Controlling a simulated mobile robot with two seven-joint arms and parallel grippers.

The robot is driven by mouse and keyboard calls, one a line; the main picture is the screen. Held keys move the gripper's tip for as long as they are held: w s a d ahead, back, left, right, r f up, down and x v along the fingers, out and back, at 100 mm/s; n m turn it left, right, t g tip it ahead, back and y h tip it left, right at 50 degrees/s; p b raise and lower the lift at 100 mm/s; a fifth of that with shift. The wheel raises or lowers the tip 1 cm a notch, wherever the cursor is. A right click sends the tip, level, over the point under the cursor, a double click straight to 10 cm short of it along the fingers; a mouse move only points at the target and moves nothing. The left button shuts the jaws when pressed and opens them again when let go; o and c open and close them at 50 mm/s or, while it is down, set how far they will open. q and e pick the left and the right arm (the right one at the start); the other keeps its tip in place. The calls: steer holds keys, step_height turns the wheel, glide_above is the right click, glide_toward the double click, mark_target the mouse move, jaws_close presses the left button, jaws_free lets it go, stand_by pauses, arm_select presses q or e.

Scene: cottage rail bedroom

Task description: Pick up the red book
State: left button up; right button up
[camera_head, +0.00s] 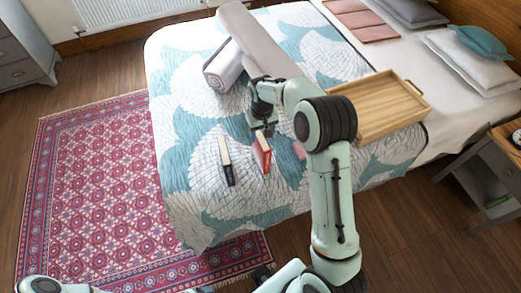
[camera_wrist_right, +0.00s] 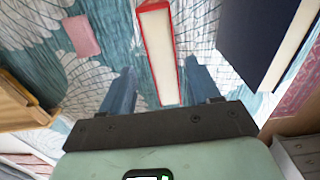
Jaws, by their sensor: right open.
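The red book (camera_head: 262,154) stands on its edge on the bed, its cream page side facing up. My right gripper (camera_head: 263,128) is just above its far end, pointing down. In the right wrist view, the red book (camera_wrist_right: 158,50) runs between the two spread fingers of my right gripper (camera_wrist_right: 161,90), with a gap on each side. The fingers do not appear to touch it. My left gripper cannot be made out.
A dark book (camera_head: 227,162) lies left of the red one; it also shows in the wrist view (camera_wrist_right: 262,35). A small pink item (camera_wrist_right: 82,36) is on the other side. A wooden tray (camera_head: 380,108) and rolled blankets (camera_head: 225,67) are on the bed (camera_head: 190,205).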

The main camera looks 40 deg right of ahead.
steer(key=shift+a+f, duration=0.15)
steer(key=shift+f, duration=1.35)
steer(key=shift+a+f, duration=0.15)
steer(key=shift+f, duration=1.3)
jaws_close()
